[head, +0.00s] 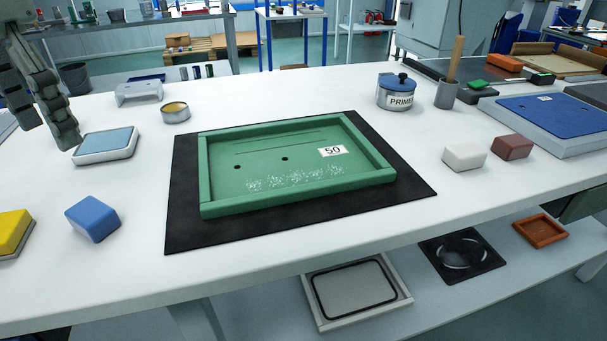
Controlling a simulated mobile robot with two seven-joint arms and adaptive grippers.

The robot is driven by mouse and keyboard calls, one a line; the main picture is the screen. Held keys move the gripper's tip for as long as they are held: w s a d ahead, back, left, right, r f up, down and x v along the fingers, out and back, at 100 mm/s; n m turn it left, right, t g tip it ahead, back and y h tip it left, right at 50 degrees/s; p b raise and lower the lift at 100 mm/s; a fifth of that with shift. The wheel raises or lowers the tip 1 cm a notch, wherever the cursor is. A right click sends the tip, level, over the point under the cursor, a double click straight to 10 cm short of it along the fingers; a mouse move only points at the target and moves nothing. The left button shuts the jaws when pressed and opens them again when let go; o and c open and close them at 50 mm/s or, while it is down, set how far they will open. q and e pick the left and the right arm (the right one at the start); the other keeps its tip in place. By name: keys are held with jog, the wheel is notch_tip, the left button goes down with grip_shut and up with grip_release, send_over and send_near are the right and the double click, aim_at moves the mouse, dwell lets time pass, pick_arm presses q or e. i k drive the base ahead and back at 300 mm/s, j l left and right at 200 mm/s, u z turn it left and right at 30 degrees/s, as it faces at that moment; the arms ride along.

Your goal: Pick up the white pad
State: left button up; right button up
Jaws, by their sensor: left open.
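The white pad (464,156) is a small rounded block lying on the white table at the right, beside a reddish-brown block (512,147). Nothing holds it, and its top and front show clearly. My left gripper (45,122) hangs at the upper left, open and empty, fingers pointing down. It is near a tray with a light-blue top (106,144) and far across the table from the white pad. My right gripper is not in view.
A green framed panel (205,180) marked 50 lies on a black mat (185,236) mid-table. A blue block (92,218) and yellow block (13,232) are at left. A PRIMER can (396,94), a pot with a stick (446,95) and a blue-topped board (545,112) stand around the white pad.

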aim_at(463, 157)
jog(key=i+l, duration=0.1)
jog(key=l, duration=1.1)
jog(key=i+l, duration=0.15)
jog(key=l, duration=1)
jog(key=i+l, duration=0.15)
jog(key=l, duration=0.45)
